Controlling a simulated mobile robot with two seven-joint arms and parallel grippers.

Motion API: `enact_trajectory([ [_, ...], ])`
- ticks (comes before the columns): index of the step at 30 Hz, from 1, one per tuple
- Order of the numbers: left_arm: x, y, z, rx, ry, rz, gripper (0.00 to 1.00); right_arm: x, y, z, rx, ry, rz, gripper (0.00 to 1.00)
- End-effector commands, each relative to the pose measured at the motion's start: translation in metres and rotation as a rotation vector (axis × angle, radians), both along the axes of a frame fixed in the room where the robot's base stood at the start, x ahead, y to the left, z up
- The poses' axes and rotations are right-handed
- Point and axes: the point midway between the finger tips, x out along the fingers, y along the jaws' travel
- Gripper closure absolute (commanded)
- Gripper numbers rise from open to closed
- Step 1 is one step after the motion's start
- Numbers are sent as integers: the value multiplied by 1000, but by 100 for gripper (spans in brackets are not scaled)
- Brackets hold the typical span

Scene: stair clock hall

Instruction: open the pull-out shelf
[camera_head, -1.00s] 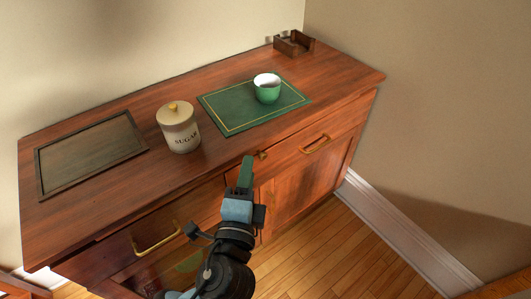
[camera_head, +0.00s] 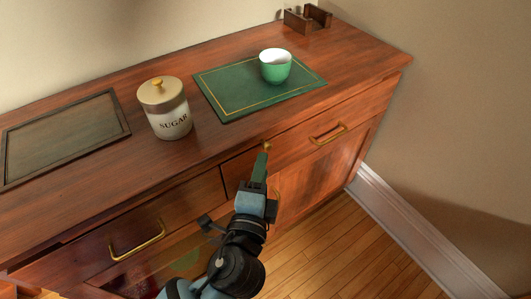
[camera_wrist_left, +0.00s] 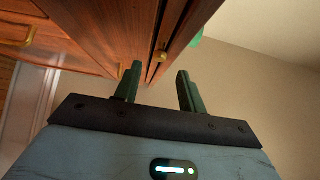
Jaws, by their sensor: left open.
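The pull-out shelf's small brass knob (camera_head: 267,147) is on the wooden sideboard's front, just below the top's edge. In the left wrist view the knob (camera_wrist_left: 160,56) sits on a narrow wooden strip, just beyond and between my fingertips. My left gripper (camera_head: 260,165) is open and points up at the knob. In the left wrist view its two dark green fingers (camera_wrist_left: 160,74) stand apart with nothing between them. The shelf appears closed, its front nearly level with the sideboard's front. My right gripper is not in view.
On the sideboard top (camera_head: 330,62) stand a sugar jar (camera_head: 170,118), a green cup (camera_head: 275,70) on a green mat (camera_head: 225,97), a framed tray (camera_head: 62,135) and a wooden holder (camera_head: 308,18). Drawer handles (camera_head: 137,243) and (camera_head: 328,134) flank the knob. Floor is clear at right.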

Motion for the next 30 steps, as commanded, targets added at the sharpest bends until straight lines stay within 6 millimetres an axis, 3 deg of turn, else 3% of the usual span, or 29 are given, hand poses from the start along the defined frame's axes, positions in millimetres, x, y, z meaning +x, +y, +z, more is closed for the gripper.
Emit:
enact_trajectory([
  [9,41,-7,0,1,0,0,60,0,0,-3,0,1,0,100],
  [21,48,-8,0,0,1,-1,60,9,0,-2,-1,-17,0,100],
  [30,48,-8,0,0,1,-1,98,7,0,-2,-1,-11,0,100],
])
